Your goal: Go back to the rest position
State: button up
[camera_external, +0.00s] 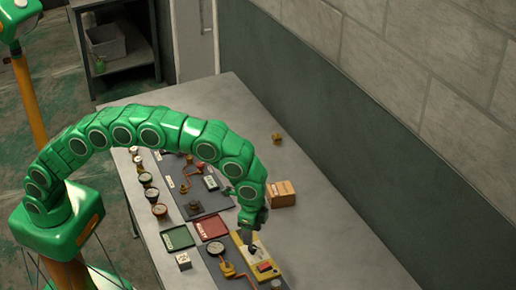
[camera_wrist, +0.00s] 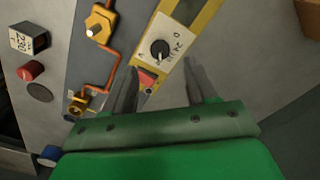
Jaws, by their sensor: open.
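My green segmented arm arches over the grey table (camera_external: 330,235) in the external view. My gripper (camera_external: 252,232) points down just above a yellow-framed control panel (camera_external: 240,244). In the wrist view my gripper (camera_wrist: 165,85) has its two dark fingers apart, with nothing held between them. The panel's cream plate (camera_wrist: 180,32) carries a black rotary knob (camera_wrist: 159,49), which lies beyond the fingertips. A red switch (camera_wrist: 147,80) shows between the fingers, close to the left one; I cannot tell whether they touch.
A cardboard box (camera_external: 281,193) stands right of my arm. Green (camera_external: 177,238) and red (camera_external: 212,227) trays, a labelled cube (camera_external: 183,260) and several gauges (camera_external: 159,210) lie to the left. A small brass part (camera_external: 277,138) sits farther back. The wall (camera_external: 350,150) borders the table's right side.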

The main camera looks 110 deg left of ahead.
jog(key=shift+r, duration=0.9)
jog(key=shift+s+d+r, duration=0.1)
jog(key=shift+s+r, duration=0.1)
jog(key=s+d+r, duration=0.2)
jog(key=s+r, duration=0.2)
jog(key=s, duration=0.4)
jog(key=s+d+r, duration=0.2)
jog(key=s+r, duration=0.2)
jog(key=s, duration=0.5)
jog(key=s+d+r, duration=0.3)
jog(key=s+r, duration=0.1)
jog(key=s, duration=0.4)
jog(key=s+d+f+g, duration=0.1)
jog(key=s, duration=1.5)
jog(key=s+f, duration=0.2)
jog(key=s, duration=1.4)
jog(key=shift+d+f+n+g, duration=0.2)
jog(key=shift+d+n+g, duration=0.2)
jog(key=shift+o, duration=0.3)
jog(key=shift+w, duration=0.1)
